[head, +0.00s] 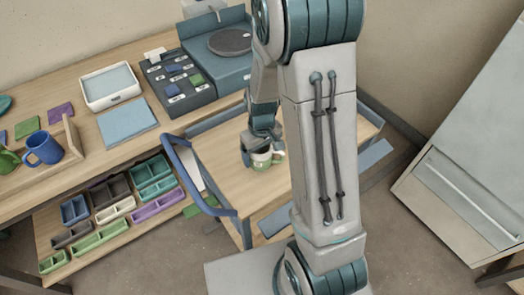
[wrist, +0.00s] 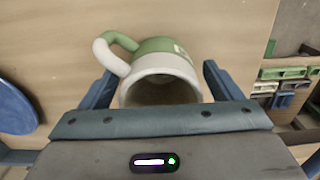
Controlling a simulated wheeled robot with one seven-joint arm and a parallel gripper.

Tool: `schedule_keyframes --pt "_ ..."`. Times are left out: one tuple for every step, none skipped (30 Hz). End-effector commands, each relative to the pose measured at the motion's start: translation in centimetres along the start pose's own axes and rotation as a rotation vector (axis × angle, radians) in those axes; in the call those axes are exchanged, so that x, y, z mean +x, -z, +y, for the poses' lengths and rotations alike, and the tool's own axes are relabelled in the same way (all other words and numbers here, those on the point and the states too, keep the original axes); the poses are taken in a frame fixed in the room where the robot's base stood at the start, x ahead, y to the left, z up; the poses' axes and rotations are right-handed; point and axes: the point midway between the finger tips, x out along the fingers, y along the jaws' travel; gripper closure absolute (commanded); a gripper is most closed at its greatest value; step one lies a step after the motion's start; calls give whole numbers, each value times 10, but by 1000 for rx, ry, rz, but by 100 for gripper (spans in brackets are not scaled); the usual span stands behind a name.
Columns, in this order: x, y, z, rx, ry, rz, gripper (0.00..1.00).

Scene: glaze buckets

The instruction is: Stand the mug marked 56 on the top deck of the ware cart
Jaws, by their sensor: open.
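A green and white mug (head: 263,159) is on the wooden top deck of the ware cart (head: 225,170).
A blue mug (head: 43,149) and a green mug (head: 8,160) stand on a wooden tray on the bench at left. A blue cart handle (head: 195,175) rises at the cart's left end. Coloured bins (head: 115,210) fill the lower shelf. The deck around the mug is clear.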

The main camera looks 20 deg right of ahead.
Motion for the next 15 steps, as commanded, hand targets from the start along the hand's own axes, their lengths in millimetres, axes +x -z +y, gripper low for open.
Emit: schedule_keyframes --pt "-2 0 0 0 0 0 15" --pt "-4 0 0 0 0 0 15" --pt "-6 0 0 0 0 1 15" --pt "-8 1 0 0 0 3 15" --pt "-12 1 0 0 -1 4 15" --pt "-18 1 0 0 -1 5 15" --pt "-23 1 0 0 -1 5 15" --pt "-29 2 0 0 -2 7 15" --pt "-36 1 0 0 -2 7 15" --pt "-43 2 0 0 -2 7 15" --pt "-50 2 0 0 -2 8 15" --pt "-58 1 0 0 -1 7 15" --pt "-64 1 0 0 -1 6 15" --pt "-71 1 0 0 -2 7 15" --pt "-80 2 0 0 -2 7 15"
